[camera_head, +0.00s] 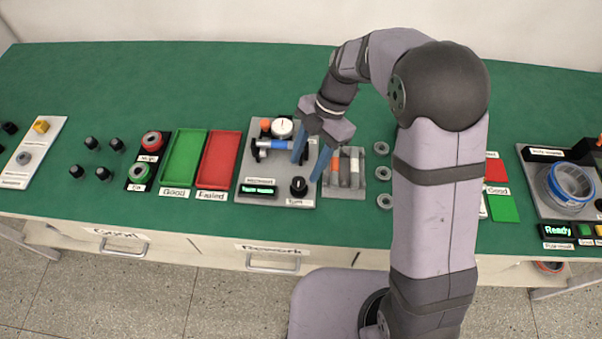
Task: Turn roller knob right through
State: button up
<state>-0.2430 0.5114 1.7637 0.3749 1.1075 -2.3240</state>
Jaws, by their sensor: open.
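A black knob (298,186), which looks like the roller knob, stands at the lower right of a grey test panel (262,197). A small white label, too small to read surely, is below it. The panel also carries a round dial gauge (282,127), a blue and metal roller part (272,145) and a dark display with green text (258,189). My gripper (304,171) is open, its two blue fingers pointing down over the right side of the panel. The fingertips appear just above and beside the knob in the picture; I cannot tell whether they touch it.
A grey holder with upright pieces (344,170) stands right of the panel, close to my fingers. Several grey rings (381,173) lie beyond it. A red tray (219,160) and a green tray (184,158) are to the left. The green mat behind the panel is clear.

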aim_at(299, 181)
jog(key=shift+p+x, duration=0.45)
jog(key=shift+x, duration=2.05)
jog(key=c, duration=1)
jog(key=shift+c, duration=0.2)
